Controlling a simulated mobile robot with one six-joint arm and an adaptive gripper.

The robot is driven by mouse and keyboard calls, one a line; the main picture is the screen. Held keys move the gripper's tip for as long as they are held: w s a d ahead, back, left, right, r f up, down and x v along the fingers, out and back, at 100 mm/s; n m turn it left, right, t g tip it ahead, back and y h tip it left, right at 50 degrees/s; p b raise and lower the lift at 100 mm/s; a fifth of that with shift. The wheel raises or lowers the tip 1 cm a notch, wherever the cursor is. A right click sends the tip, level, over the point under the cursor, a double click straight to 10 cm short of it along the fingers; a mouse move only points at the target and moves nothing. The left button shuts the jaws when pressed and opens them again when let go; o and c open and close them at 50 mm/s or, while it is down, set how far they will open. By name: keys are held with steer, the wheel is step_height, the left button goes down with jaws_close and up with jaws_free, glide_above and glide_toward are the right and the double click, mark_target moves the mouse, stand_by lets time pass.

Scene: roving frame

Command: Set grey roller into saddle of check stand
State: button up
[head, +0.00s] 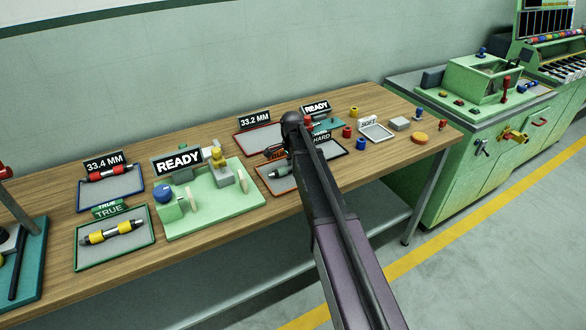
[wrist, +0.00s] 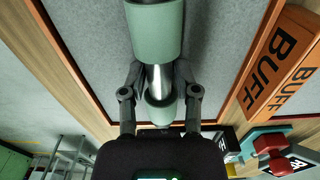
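The grey roller (wrist: 156,35) has grey-green sections with a bright metal neck between them. In the wrist view it lies lengthwise between the fingers of my gripper (wrist: 159,74), which are drawn in close on both sides of the neck; I take it as shut on the roller. In the head view the roller (head: 281,173) shows at the orange-edged tray (head: 264,183), partly behind my arm, which hides the gripper. The check stand (head: 236,203), pale green with a READY sign and blue knob, stands left of that tray; two pale uprights rise from it.
The BUFF label (wrist: 275,75) stands close to the right of the gripper. Left on the bench (head: 160,137) are a tray with a yellow-banded roller (head: 113,232) and one with a red roller (head: 108,172). A red-edged tray (head: 258,138) lies behind. Small coloured parts are scattered right.

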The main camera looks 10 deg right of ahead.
jaws_close()
steer(key=shift+r, duration=0.1)
step_height(320, 180, up, 4)
steer(key=p, duration=0.4)
steer(key=s, duration=1)
steer(key=s+p, duration=0.1)
steer(key=s, duration=0.5)
steer(key=shift+a+r, duration=0.4)
